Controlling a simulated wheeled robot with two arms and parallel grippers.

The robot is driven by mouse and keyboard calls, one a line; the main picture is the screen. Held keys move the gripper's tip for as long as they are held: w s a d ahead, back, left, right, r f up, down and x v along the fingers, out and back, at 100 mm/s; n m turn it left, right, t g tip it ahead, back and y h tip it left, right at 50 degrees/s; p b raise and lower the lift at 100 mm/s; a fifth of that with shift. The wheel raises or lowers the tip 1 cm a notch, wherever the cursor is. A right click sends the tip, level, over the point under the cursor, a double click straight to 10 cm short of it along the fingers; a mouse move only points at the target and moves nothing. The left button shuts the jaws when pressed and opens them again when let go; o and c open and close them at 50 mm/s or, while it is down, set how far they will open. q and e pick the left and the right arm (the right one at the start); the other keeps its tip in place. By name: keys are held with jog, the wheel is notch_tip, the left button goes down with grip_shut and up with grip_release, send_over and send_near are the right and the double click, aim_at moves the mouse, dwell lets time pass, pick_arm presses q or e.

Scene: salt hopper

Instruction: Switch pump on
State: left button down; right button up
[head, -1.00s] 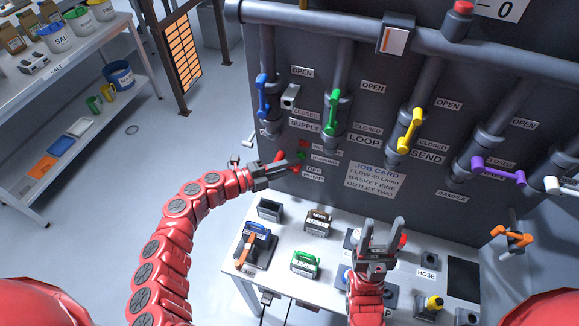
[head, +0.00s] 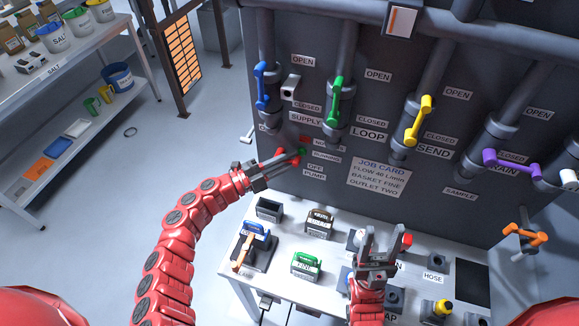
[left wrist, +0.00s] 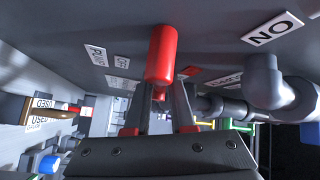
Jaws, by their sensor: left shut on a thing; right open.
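The red pump switch handle (left wrist: 162,55) is in the left wrist view, between the fingertips of my left gripper (left wrist: 162,95). In the head view my left gripper (head: 284,164) is at the dark panel (head: 425,70), beside the RUNNING, OFF and PUMP labels (head: 315,174). It is shut on the handle, which is mostly hidden there. An upside-down ON label (left wrist: 272,28) is at the upper right of the left wrist view. My right gripper (head: 380,240) is open and empty above the front table.
A white table (head: 225,268) below the panel holds a green-handled basket (head: 307,264) and a blue-handled part (head: 257,228). Blue (head: 262,85), green (head: 336,98) and yellow (head: 418,120) valve handles are above. A shelf (head: 60,70) stands at the left.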

pick_arm(q)
jog(key=shift+a+r+n+t+h+b, duration=0.1)
jog(key=shift+r+n+t+h+b, duration=0.2)
jog(key=shift+n+b, duration=0.2)
jog(key=shift+a+r+n+t+h+b, duration=0.15)
jog(key=shift+n+t+h+b, duration=0.2)
jog(key=shift+n, duration=0.25)
jog(key=shift+t, duration=0.25)
jog(key=c, duration=0.9)
grip_release()
jog(key=b+v, duration=0.2)
jog(key=v, duration=1.5)
jog(key=shift+a+b, duration=0.15)
jog(key=shift+b, duration=0.2)
